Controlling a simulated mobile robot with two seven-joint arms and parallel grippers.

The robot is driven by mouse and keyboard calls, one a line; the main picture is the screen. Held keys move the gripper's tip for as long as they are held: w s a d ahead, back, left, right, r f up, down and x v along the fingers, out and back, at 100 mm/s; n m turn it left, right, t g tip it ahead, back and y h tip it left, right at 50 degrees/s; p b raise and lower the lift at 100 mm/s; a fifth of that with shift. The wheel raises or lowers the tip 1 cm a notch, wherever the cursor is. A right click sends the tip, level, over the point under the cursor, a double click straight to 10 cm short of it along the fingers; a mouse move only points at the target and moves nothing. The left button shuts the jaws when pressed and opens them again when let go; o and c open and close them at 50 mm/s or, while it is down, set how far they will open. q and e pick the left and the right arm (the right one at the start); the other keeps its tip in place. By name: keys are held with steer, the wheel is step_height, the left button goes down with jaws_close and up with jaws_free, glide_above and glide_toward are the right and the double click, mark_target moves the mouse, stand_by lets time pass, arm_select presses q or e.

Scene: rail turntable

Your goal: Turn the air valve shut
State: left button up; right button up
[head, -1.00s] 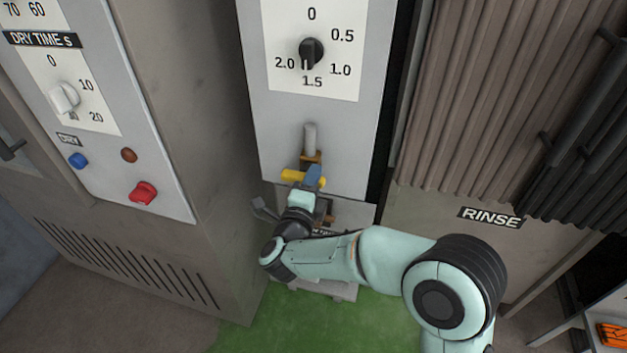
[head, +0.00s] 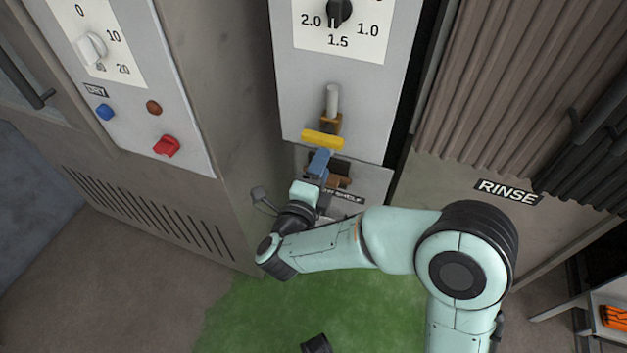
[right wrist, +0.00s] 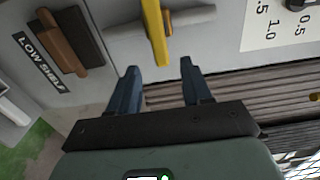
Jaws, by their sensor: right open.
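The air valve's yellow handle (head: 322,139) is on the narrow grey panel, below a short grey pipe (head: 332,100) with a brass fitting. The handle lies crosswise to the pipe. In the right wrist view the yellow handle (right wrist: 157,35) crosses the grey pipe (right wrist: 190,18) just beyond the fingers. My right gripper (head: 319,160) is just below the handle in the head view, with its blue fingers pointing at it. In the right wrist view my right gripper (right wrist: 159,70) is open and empty, and the handle's end lies ahead of the gap, apart from the fingers.
A black dial (head: 340,11) is above the pipe. A brown handle sits near the low shelf label (right wrist: 42,62) under the panel. A cabinet with a red switch (head: 167,146) stands left. A ribbed curtain (head: 490,90) hangs right. Green floor (head: 300,300) lies below.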

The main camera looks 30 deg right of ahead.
arm_select(q)
steer(key=shift+w+d+r, duration=0.1)
steer(key=shift+w+r, duration=0.45)
steer(key=shift+w, duration=0.15)
arm_select(e)
steer(key=v, duration=0.5)
